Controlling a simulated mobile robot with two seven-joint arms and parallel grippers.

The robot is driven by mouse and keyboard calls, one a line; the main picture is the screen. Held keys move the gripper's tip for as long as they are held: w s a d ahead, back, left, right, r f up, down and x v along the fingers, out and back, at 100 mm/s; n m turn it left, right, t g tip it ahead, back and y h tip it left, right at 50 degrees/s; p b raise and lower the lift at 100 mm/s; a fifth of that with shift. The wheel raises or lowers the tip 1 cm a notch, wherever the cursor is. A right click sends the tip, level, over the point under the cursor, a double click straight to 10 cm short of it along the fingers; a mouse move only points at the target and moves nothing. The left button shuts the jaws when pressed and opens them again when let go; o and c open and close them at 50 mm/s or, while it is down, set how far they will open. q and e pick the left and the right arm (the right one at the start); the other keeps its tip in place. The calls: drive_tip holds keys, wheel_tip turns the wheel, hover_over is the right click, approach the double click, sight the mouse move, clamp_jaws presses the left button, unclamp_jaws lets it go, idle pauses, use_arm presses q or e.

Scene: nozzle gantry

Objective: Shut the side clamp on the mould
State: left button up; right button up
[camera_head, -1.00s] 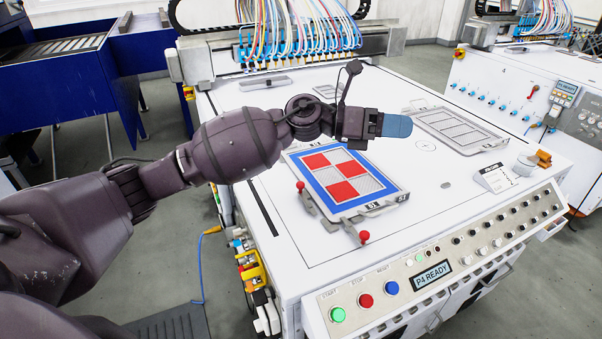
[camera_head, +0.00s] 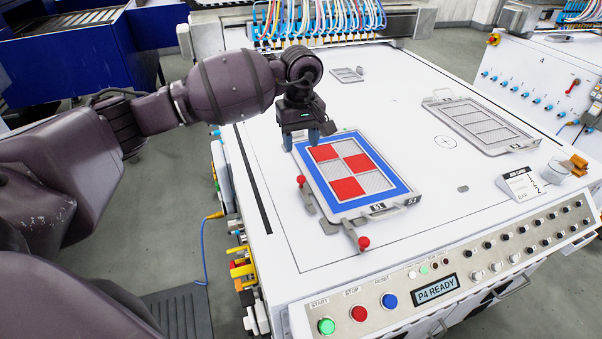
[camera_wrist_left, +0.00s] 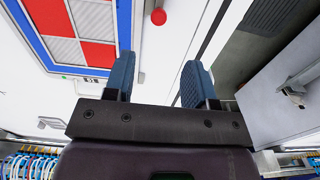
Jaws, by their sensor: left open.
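The mould, a flat frame with a blue border (camera_head: 390,185) and red and grey squares, lies on the white table. At its left edge is the side clamp with a red knob (camera_head: 301,180). A second red knob (camera_head: 363,243) sits on a clamp at the near left corner. My left gripper (camera_head: 300,138) points down, open and empty, over the mould's far left corner, beyond the side knob and apart from it. In the left wrist view, the mould (camera_wrist_left: 76,22) is at upper left and a red knob (camera_wrist_left: 159,16) is ahead of the open fingers. My right gripper is out of view.
A second grey frame (camera_head: 480,122) lies to the right. A job card (camera_head: 520,183) stands near the right edge. A button panel (camera_head: 440,288) runs along the front. Coloured hoses (camera_head: 330,18) hang at the back. The table between the frames is clear.

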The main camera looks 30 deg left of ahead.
sight(301, 177)
use_arm(q)
wheel_tip(301, 177, down, 11)
drive_tip(key=shift+r, duration=0.15)
idle(0.4)
drive_tip(key=shift+c, duration=0.5)
clamp_jaws()
